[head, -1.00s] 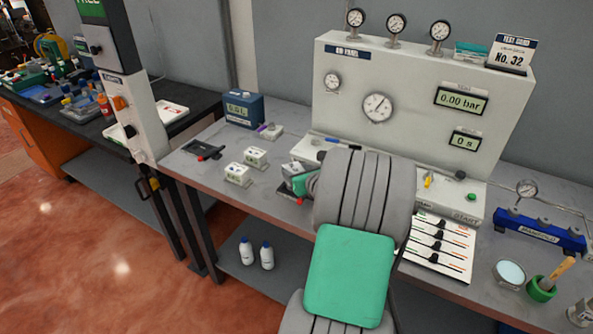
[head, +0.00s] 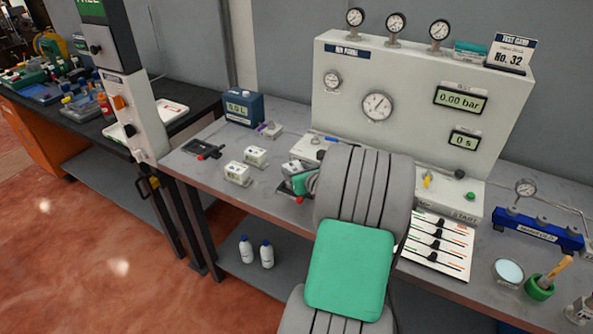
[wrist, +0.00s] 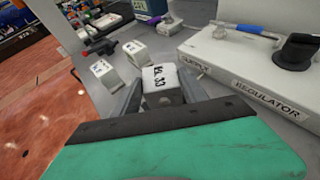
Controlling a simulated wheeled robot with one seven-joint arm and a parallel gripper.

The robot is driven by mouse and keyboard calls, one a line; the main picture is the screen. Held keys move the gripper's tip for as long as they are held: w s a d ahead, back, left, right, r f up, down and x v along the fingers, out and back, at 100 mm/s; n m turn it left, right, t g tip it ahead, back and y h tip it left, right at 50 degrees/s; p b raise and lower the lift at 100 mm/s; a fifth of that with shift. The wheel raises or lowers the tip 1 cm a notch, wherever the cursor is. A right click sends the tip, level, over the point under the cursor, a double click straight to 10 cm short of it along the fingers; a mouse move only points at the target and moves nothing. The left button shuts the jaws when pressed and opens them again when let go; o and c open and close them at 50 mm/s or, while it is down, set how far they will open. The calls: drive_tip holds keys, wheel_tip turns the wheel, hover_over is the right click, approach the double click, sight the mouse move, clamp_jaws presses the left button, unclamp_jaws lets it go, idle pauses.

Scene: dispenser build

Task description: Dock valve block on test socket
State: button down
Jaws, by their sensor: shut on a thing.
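My gripper (wrist: 160,92) is shut on a white valve block (wrist: 162,76) marked "No. 33" in the wrist view, with a finger on each side of it. In the head view the held block (head: 292,169) shows just left of my arm, over the bench in front of the test panel's base. My arm hides part of that area, and I cannot tell how high the block is held. The white test panel (head: 410,105) stands at the back of the bench. I cannot make out the test socket clearly in either view.
Two other white blocks stand left of my gripper (head: 256,156) (head: 237,175). The base edge labelled "SUPPLY" and "REGULATOR" (wrist: 240,84) lies close right of the held block. A blue manifold (head: 538,230) is far right.

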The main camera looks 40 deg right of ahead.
drive_tip(key=shift+f+b, duration=0.35)
drive_tip(key=shift+f, duration=0.15)
drive_tip(key=c, duration=1)
unclamp_jaws()
drive_tip(key=shift+o, duration=0.6)
drive_tip(key=shift+f, duration=0.15)
drive_tip(key=p+v, duration=0.6)
drive_tip(key=v, duration=0.5)
